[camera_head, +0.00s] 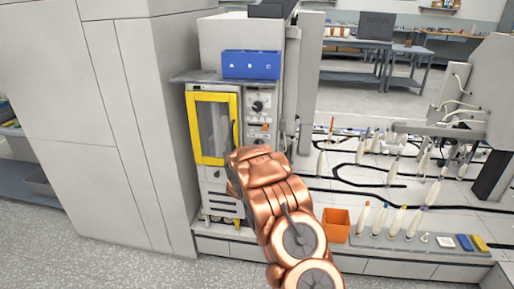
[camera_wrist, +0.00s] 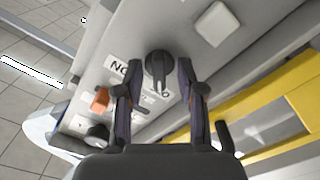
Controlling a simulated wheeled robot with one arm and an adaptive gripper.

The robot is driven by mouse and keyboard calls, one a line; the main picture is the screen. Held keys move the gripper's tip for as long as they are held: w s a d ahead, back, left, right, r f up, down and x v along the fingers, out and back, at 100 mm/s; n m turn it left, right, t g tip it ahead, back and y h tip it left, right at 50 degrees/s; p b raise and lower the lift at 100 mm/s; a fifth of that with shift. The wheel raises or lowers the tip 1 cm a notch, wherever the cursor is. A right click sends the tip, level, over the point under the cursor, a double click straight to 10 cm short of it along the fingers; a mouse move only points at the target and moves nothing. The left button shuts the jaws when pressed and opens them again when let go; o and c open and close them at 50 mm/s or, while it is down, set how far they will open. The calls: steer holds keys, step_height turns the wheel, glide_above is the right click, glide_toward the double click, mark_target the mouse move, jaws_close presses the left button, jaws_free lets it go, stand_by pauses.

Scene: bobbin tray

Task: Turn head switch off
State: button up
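A black rotary knob (camera_wrist: 158,68), which looks like the head switch, sits on the grey control panel (camera_wrist: 205,65) in the wrist view. Its grip bar points down in that picture, towards my gripper. My gripper (camera_wrist: 157,78) is open, with one finger on each side of the knob. I cannot tell whether either finger touches it. Printed labels beside the knob are partly hidden by the fingers. In the head view the control panel (camera_head: 259,103) is right of the yellow-framed door, and my arm hides the gripper.
A blue A-B-C box (camera_head: 251,65) sits above. An orange bin (camera_head: 336,224) stands lower right.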

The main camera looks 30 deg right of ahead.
steer(key=v, duration=1.1)
steer(key=shift+s+a, duration=0.1)
steer(key=shift+s, duration=0.05)
stand_by(0.4)
steer(key=s+a+r+g+y+p, duration=0.1)
steer(key=s+a+r+y, duration=0.1)
steer(key=a+y, duration=0.3)
steer(key=s+a+r+g+y+p, duration=0.1)
steer(key=s+a+r+g+y, duration=0.1)
steer(key=a, duration=0.5)
steer(key=s+a+r+g+y+p, duration=0.2)
steer(key=s+a+r+g+y, duration=0.15)
steer(key=s+a, duration=0.7)
steer(key=s+a+r+g, duration=0.1)
steer(key=s+r+g, duration=0.1)
steer(key=s, duration=1)
steer(key=s+a+r+g+y+p, duration=0.1)
steer(key=s+g, duration=0.3)
steer(key=s, duration=0.8)
steer(key=s+a+r+g+p, duration=0.1)
steer(key=s+r+g, duration=0.1)
steer(key=s, duration=1.1)
steer(key=shift+a+r+g, duration=0.25)
steer(key=shift+r+g, duration=0.15)
steer(key=shift+g, duration=0.05)
